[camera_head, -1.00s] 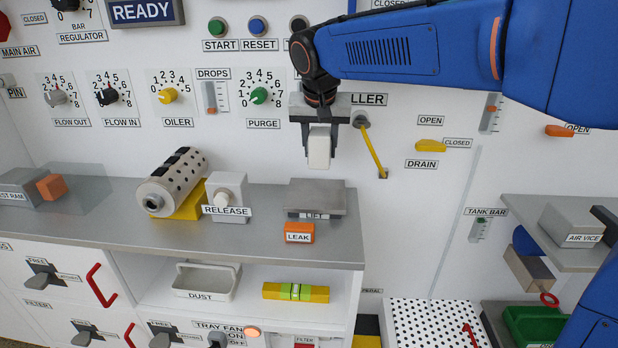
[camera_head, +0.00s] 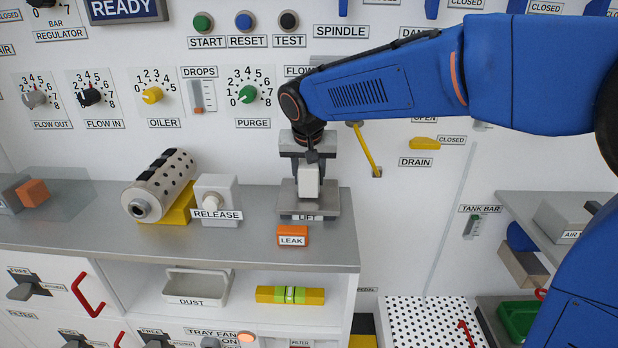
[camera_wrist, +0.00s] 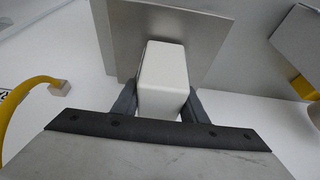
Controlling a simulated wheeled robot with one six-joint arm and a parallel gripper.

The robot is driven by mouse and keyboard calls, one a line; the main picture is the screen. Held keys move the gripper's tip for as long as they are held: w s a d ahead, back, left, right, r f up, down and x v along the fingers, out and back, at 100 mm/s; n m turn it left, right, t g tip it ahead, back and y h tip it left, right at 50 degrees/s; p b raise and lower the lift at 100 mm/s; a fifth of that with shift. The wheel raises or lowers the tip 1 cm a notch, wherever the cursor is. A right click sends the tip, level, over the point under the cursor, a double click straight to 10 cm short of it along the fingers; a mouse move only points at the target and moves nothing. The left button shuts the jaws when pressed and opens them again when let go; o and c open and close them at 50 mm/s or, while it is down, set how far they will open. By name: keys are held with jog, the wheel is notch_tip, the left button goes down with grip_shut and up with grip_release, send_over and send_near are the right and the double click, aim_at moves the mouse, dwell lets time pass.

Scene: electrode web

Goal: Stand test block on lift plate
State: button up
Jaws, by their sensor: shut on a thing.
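The white test block (camera_head: 308,181) is upright between the fingers of my gripper (camera_head: 308,165), which is shut on it. In the head view the block is in front of or over the grey lift plate (camera_head: 328,205), labelled LIFT. In the wrist view the block (camera_wrist: 163,75) sits between both dark fingers, with the lift plate (camera_wrist: 205,30) beyond it and reaching past it on both sides. I cannot tell whether the block's bottom touches the plate.
The RELEASE box (camera_head: 217,200) and a perforated cylinder (camera_head: 162,185) on a yellow cradle stand left of the plate. An orange LEAK block (camera_head: 292,236) is in front of it. A yellow lever (camera_head: 364,150) hangs on the wall behind right. Bare bench (camera_head: 90,225) lies left.

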jog(key=shift+f, duration=0.25)
jog(key=o, duration=1.3)
jog(key=shift+f, duration=0.1)
